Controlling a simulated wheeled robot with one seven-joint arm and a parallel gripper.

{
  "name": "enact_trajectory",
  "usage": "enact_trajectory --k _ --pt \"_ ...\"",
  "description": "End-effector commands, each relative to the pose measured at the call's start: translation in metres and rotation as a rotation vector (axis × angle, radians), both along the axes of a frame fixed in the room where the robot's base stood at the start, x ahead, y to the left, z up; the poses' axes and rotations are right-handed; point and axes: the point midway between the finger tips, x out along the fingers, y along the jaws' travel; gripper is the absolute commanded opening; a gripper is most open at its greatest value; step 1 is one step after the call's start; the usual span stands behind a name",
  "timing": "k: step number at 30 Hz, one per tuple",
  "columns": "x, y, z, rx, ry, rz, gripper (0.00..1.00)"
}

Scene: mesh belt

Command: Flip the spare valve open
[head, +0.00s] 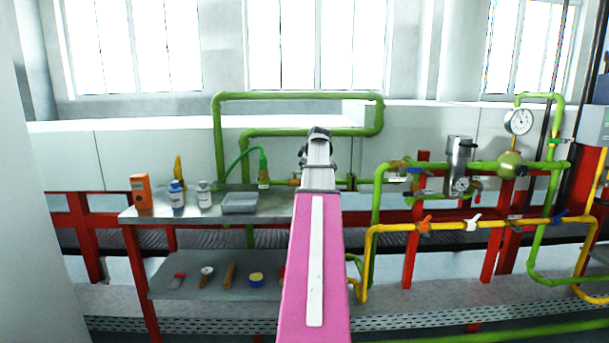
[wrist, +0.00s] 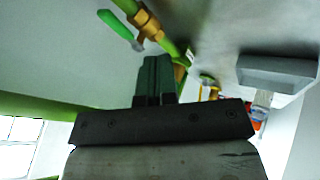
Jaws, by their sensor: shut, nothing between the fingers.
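In the wrist view, my gripper (wrist: 157,62) is shut and empty, its fingers pointing towards a green pipe. A valve with a brass body (wrist: 146,24) and a green lever (wrist: 120,29) sits on that pipe, ahead and slightly left of the fingertips. The fingers look apart from the lever. In the head view my arm hides the gripper, and brass fittings (head: 295,182) show just left of the arm. Levers in orange (head: 424,223), white (head: 473,222) and blue (head: 559,219) sit on the yellow pipe. No readable label tells me which valve is the spare.
Green pipe loops (head: 300,96) stand behind my arm. A gauge (head: 518,121) is at right.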

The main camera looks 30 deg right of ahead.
Motion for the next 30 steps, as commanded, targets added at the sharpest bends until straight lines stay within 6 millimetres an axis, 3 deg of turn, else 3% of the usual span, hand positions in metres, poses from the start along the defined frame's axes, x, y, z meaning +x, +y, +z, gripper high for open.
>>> enact_trajectory --k 9,30 --pt "-0.023 0.003 0.030 0.000 0.000 0.000 0.00" --pt "-0.025 0.003 0.033 0.001 0.001 0.000 0.00"
